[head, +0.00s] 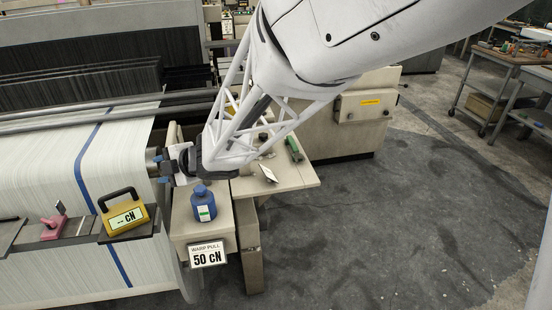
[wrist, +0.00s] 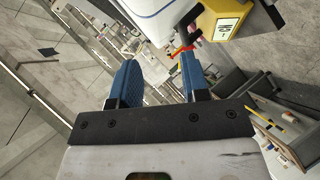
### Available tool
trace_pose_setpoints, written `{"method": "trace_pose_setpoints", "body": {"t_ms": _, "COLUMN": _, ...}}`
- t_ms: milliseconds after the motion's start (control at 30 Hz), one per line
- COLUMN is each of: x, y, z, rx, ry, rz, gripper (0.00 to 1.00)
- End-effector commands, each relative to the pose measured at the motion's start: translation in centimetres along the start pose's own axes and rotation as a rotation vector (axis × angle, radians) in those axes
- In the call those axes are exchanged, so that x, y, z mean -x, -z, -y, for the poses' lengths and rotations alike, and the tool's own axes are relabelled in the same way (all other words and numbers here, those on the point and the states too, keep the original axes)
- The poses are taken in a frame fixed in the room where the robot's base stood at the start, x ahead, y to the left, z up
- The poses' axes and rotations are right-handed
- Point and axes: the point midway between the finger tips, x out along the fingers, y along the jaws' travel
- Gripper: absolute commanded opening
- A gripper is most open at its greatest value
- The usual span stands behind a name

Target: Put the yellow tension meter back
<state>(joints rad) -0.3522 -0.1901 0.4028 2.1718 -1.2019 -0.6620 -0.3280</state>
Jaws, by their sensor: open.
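The yellow tension meter (head: 139,215) stands upright on a dark grey shelf (head: 112,236) at the front of the loom, its black handle on top and its display reading "-- CN". It also shows at the top right of the wrist view (wrist: 232,10). My gripper (head: 161,169) is above and to the right of the meter in the head view, apart from it. In the wrist view its two blue fingers (wrist: 158,75) are spread with nothing between them. A sign (head: 208,255) reads "WARP PULL 50 CN".
A pink-handled tool (head: 54,226) sits left of the meter on the ledge. A blue bottle (head: 203,205) stands on the stand right of it. A small table (head: 292,178) holds a green item and a white card. Open floor (head: 400,220) lies to the right.

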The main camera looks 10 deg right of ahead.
Motion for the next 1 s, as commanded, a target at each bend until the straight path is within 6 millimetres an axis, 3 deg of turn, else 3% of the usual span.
{"method": "trace_pose_setpoints", "body": {"t_ms": 233, "x": 8.7, "y": -5.3, "z": -2.9, "rx": -0.261, "ry": -0.125, "rz": 0.365, "gripper": 0.42}}
{"method": "trace_pose_setpoints", "body": {"t_ms": 367, "x": 14.3, "y": -7.6, "z": -2.7, "rx": -0.444, "ry": -0.183, "rz": 0.555, "gripper": 0.42}}
{"method": "trace_pose_setpoints", "body": {"t_ms": 533, "x": 21.7, "y": -9.0, "z": -1.0, "rx": -0.709, "ry": -0.244, "rz": 0.772, "gripper": 0.42}}
{"method": "trace_pose_setpoints", "body": {"t_ms": 767, "x": 30.6, "y": -8.0, "z": 3.8, "rx": -1.101, "ry": -0.284, "rz": 1.005, "gripper": 0.42}}
{"method": "trace_pose_setpoints", "body": {"t_ms": 1000, "x": 37.2, "y": -3.8, "z": 9.8, "rx": -1.519, "ry": -0.259, "rz": 1.155, "gripper": 0.42}}
